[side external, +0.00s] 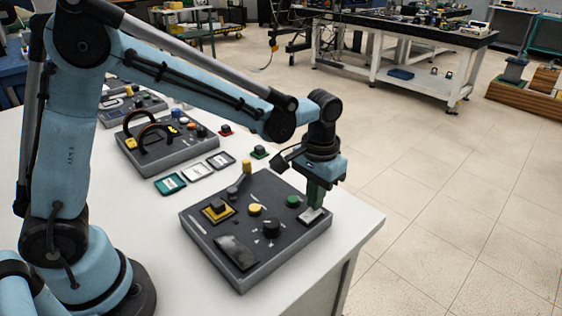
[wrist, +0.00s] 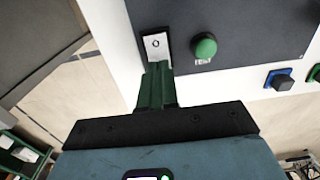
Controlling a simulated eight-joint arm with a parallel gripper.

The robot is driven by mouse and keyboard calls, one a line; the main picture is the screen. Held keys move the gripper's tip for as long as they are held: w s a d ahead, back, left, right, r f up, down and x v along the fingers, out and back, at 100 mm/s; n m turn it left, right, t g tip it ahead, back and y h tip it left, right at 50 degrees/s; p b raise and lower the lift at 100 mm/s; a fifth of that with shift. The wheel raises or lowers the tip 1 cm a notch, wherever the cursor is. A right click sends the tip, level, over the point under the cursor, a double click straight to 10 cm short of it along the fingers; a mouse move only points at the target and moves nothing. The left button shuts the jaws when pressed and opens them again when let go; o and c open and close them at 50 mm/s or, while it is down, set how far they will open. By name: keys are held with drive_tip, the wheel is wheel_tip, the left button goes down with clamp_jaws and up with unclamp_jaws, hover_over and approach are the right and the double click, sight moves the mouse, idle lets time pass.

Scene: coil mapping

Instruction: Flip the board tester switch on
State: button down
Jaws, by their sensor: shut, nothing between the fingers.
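The board tester (side external: 213,255) is a dark grey box near the table's front corner. Its switch, on a light metal plate (side external: 312,216), is at the right edge of its top. In the wrist view the switch plate (wrist: 155,45) shows an O mark at its far end. My gripper (side external: 315,204) points down with its green fingers shut and empty. The fingertips are over the near part of the plate and hide part of the switch; I cannot tell whether they touch it. The gripper also shows in the wrist view (wrist: 156,72).
A green button (side external: 293,201) sits beside the switch, with a black knob (side external: 271,229) and a yellow button (side external: 255,210) further left on the tester. A second grey box (side external: 170,155) with dark arched handles stands behind. The table edge is close to the gripper's right.

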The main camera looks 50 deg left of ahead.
drive_tip(key=shift+f, duration=0.5)
drive_tip(key=shift+r, duration=3.55)
drive_tip(key=s+a+r+t, duration=0.1)
drive_tip(key=s+a+t, duration=0.6)
drive_tip(key=s+a, duration=0.3)
drive_tip(key=shift+s+a+r, duration=0.15)
drive_tip(key=shift+s+r, duration=0.15)
drive_tip(key=shift+s, duration=0.5)
